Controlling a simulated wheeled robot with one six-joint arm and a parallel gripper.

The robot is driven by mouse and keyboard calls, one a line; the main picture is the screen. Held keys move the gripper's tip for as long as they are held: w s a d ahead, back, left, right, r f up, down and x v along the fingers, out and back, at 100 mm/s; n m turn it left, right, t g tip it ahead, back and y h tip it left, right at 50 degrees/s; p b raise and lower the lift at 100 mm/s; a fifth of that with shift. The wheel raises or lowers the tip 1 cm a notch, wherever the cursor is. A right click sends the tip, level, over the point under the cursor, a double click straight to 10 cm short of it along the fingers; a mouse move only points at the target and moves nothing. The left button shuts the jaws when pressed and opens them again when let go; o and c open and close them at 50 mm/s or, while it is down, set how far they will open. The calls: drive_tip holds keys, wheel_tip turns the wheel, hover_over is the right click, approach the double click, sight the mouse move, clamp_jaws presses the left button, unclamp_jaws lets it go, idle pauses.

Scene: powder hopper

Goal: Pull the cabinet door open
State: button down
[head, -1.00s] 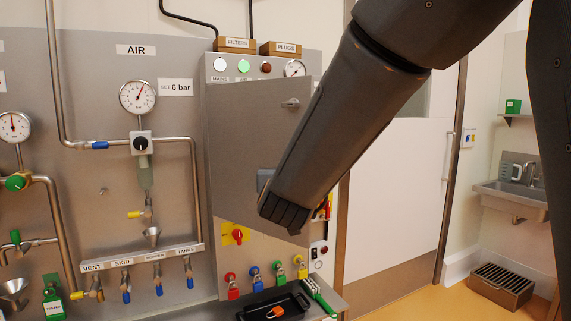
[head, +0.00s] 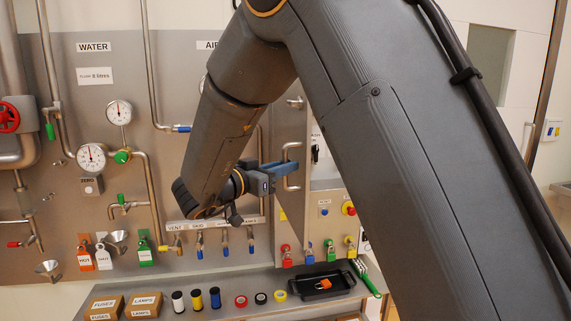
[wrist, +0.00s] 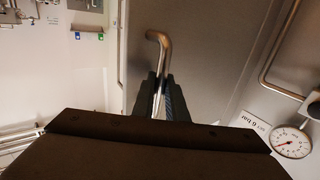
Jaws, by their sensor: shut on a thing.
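The grey cabinet door (head: 291,132) stands swung out from the panel and shows as a narrow, foreshortened face in the head view. It fills the upper middle of the wrist view (wrist: 205,50). Its bent metal bar handle (head: 293,184) also shows in the wrist view (wrist: 158,40). My gripper (head: 288,167) is shut on the handle, coming from the left. In the wrist view both dark fingers (wrist: 161,95) close around the bar. My arm covers much of the cabinet and its right side.
A shelf below holds a black tray (head: 322,287), tape rolls, spools and small boxes (head: 104,305). A red button on yellow (head: 349,209) is right of the door. Pipes and gauges (head: 91,157) fill the left wall.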

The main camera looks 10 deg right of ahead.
drive_tip(key=shift+w+a+r, duration=0.1)
drive_tip(key=shift+a+r, duration=0.05)
drive_tip(key=shift+a, duration=0.2)
drive_tip(key=c, duration=1.8)
unclamp_jaws()
drive_tip(key=shift+o, duration=0.2)
drive_tip(key=b+v, duration=0.2)
drive_tip(key=v, duration=0.6)
